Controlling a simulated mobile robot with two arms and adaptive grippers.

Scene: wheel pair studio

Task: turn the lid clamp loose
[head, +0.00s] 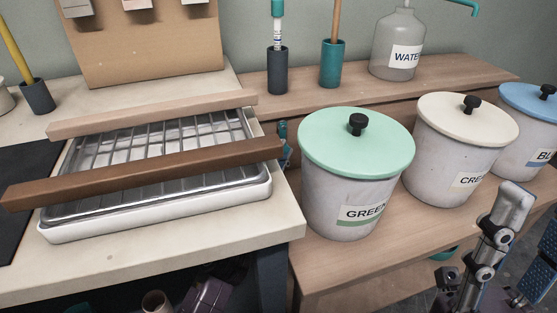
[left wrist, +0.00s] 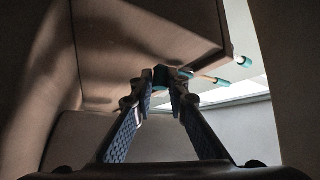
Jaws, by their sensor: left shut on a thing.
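In the left wrist view my left gripper (left wrist: 165,88) is shut on a small dark teal piece (left wrist: 186,73), taken to be the lid clamp. Most of that piece is hidden by the fingertips. In the head view my left gripper (head: 284,145) shows only as a small blue and dark patch in the gap between the left table and the green-lidded bucket (head: 350,165). The rest of that arm is hidden there.
A cream-lidded bucket (head: 462,155) and a blue-lidded bucket (head: 530,130) stand on the wooden bench. A metal tray (head: 255,195) with two wooden bars lies on the left table. Tool cups and a water bottle (head: 397,50) stand behind.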

